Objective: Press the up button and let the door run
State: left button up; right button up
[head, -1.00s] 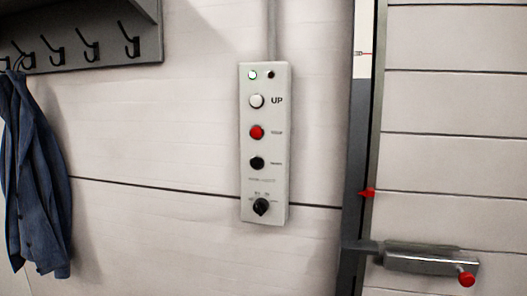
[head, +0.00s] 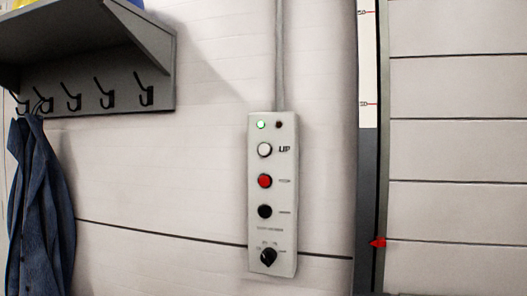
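The control box (head: 286,232) is a pale upright panel on the wall in the middle of the head view. Its white up button (head: 265,150) sits near the top beside the label UP. Below it are a red button (head: 265,181), a black button (head: 265,211) and a black rotary knob (head: 268,257). A small lamp (head: 261,124) at the top left glows green; the one beside it is dark. The panelled door (head: 455,150) fills the right side. A red pointer (head: 377,243) stands at its left edge. Neither gripper is in view.
A grey shelf with hooks (head: 100,55) is on the wall at upper left, with a blue jacket (head: 40,200) hanging from it. A conduit (head: 281,60) runs up from the box. A marked scale strip (head: 367,70) runs beside the door. The wall around the box is clear.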

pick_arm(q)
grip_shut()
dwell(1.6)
